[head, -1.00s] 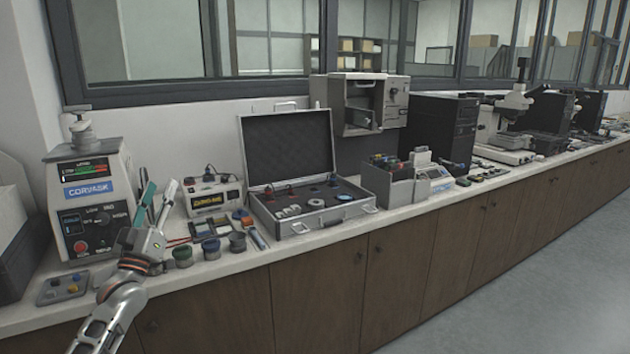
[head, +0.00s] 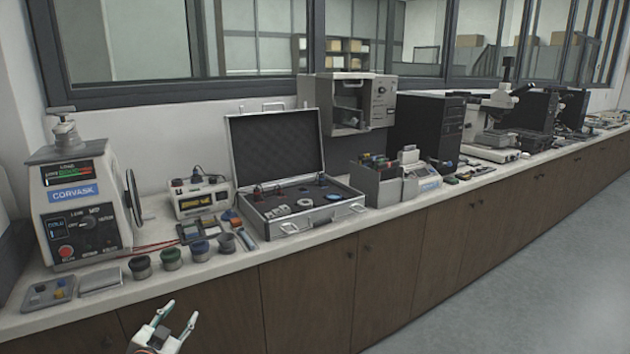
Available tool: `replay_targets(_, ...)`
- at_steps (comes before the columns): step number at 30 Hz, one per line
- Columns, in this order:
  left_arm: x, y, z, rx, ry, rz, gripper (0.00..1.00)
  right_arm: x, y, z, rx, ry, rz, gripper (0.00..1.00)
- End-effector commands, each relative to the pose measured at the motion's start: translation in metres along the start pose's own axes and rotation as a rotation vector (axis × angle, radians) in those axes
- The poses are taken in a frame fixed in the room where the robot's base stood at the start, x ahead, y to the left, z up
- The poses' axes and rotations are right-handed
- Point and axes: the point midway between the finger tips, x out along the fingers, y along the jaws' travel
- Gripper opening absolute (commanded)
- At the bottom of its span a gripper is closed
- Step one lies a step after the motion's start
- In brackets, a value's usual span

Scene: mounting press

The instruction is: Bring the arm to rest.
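My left gripper (head: 181,310) is low in the head view, in front of the cabinet doors and below the counter's front edge. Its two fingers are spread, and nothing shows between them. It is apart from the counter and everything on it. The arm behind it is mostly cut off by the bottom edge. My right gripper is not in view. The mounting press (head: 85,195), with its blue label and red button, stands at the left end of the counter.
Several small round cups (head: 171,259) stand along the counter's front edge. A grey tray (head: 33,299) with small parts lies before the press. An open metal case (head: 290,222) and a grey bin (head: 377,187) stand further right. The floor at right is clear.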

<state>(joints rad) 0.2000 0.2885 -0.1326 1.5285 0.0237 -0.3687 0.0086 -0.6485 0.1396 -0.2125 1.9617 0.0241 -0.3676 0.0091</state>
Motion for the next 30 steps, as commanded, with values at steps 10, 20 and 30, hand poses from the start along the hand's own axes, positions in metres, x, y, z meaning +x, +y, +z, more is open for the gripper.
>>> replay_targets(10, -0.163, 0.166, 0.118, -0.101, -0.167, 0.212, 0.40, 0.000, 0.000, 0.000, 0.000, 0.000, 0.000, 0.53)
replay_targets(20, -0.306, 0.246, 0.156, -0.210, -0.300, 0.324, 0.40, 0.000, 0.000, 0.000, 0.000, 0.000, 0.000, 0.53)
replay_targets(30, -0.330, 0.256, 0.159, -0.230, -0.324, 0.339, 0.40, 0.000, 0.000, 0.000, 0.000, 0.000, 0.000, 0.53)
